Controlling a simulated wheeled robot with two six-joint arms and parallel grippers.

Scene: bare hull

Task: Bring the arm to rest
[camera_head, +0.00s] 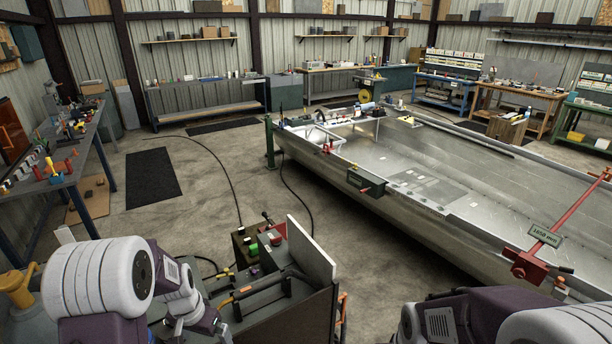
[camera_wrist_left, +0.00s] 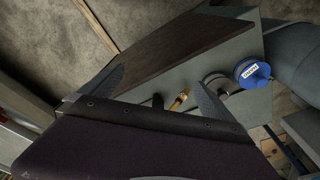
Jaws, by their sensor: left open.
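My left arm (camera_head: 110,278), white and purple, comes in at the lower left of the head view, bent low beside a grey cart; its fingers are not clear there. In the left wrist view my left gripper (camera_wrist_left: 158,95) shows two grey fingers spread apart with nothing held between them. Beyond them is a grey panel with a dark strip, a small brass-coloured fitting (camera_wrist_left: 179,100) and a blue round cap (camera_wrist_left: 253,73) with a white label. My right arm (camera_head: 480,318) shows at the lower right of the head view; its gripper is out of view.
The grey cart (camera_head: 268,306) with an upright white board (camera_head: 311,249) stands close to my left arm. A large open metal hull (camera_head: 440,225) fills the right, with a red clamp bar (camera_head: 575,212) across it. A workbench (camera_head: 75,165) stands left. Open floor lies between, crossed by dark hoses.

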